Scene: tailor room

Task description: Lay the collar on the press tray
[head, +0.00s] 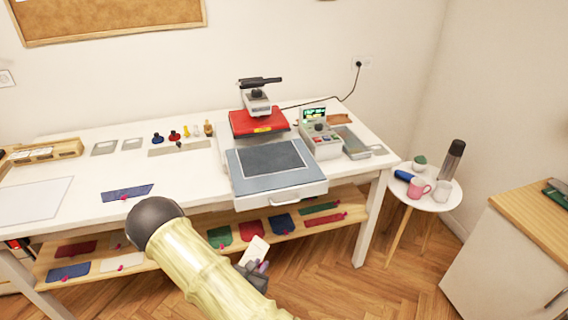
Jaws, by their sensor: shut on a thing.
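My gripper (254,275) is low in front of the table, partly hidden by my own arm. It is shut on a small white piece (256,250), which is tilted and stands out in front of the lower shelf. Whether this piece is the collar cannot be told for sure. A small purple bit shows by the fingers. The press tray (308,187) is pulled out at the table's front edge, with a bare dark pad (272,158) on it. The red press head (257,122) stands behind it. The gripper is below and in front of the tray.
A blue cloth piece (127,193) with a pink tag lies on the table (185,185). Several coloured pieces lie on the lower shelf (190,262). A control box (320,140) stands right of the press. A round side table (428,192) holds a pink mug and flask.

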